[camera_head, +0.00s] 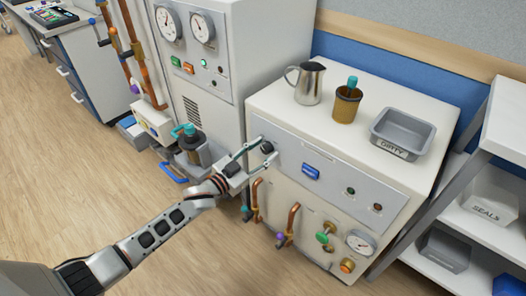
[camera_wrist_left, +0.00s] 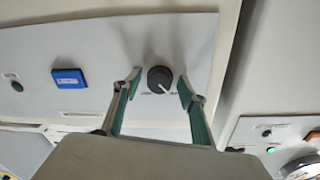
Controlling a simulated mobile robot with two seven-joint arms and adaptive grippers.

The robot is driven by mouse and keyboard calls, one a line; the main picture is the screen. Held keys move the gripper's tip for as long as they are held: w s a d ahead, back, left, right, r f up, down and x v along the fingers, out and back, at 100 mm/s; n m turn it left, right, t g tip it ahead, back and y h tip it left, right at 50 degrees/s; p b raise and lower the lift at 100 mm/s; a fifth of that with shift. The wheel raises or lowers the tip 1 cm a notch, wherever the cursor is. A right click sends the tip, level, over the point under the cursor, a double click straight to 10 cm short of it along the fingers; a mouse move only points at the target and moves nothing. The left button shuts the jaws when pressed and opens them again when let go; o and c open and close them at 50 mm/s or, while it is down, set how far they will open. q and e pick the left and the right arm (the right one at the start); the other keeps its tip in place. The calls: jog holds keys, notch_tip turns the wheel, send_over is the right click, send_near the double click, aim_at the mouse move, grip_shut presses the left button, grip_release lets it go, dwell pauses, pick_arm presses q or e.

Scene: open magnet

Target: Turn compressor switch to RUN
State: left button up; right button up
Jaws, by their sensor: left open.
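The compressor switch is a dark round knob (camera_wrist_left: 160,79) with a white pointer line, on the light grey front panel (camera_wrist_left: 110,50) of a white cabinet. Small lettering sits on either side below it, too small to read. My left gripper (camera_wrist_left: 158,88) is open, with one finger on each side of the knob; gaps show between fingers and knob. In the head view the knob (camera_head: 267,147) shows at the panel's left end, with the left gripper (camera_head: 258,152) around it. My right gripper is in neither view.
A blue rocker (camera_head: 310,172) and small indicators sit right of the knob. Pipes (camera_head: 290,222) and a gauge (camera_head: 360,243) are below. A taller gauge cabinet (camera_head: 240,60) stands left.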

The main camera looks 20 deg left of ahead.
pick_arm(q)
jog(key=c, duration=1.1)
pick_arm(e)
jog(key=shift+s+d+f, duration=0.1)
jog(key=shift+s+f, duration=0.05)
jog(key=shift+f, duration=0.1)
pick_arm(q)
jog(key=shift+r+m, duration=0.1)
jog(key=shift+m, duration=0.3)
jog(key=m+p, duration=0.1)
jog(key=m, duration=1)
jog(key=shift+y, duration=0.3)
jog(key=m, duration=0.2)
jog(key=shift+m, duration=0.9)
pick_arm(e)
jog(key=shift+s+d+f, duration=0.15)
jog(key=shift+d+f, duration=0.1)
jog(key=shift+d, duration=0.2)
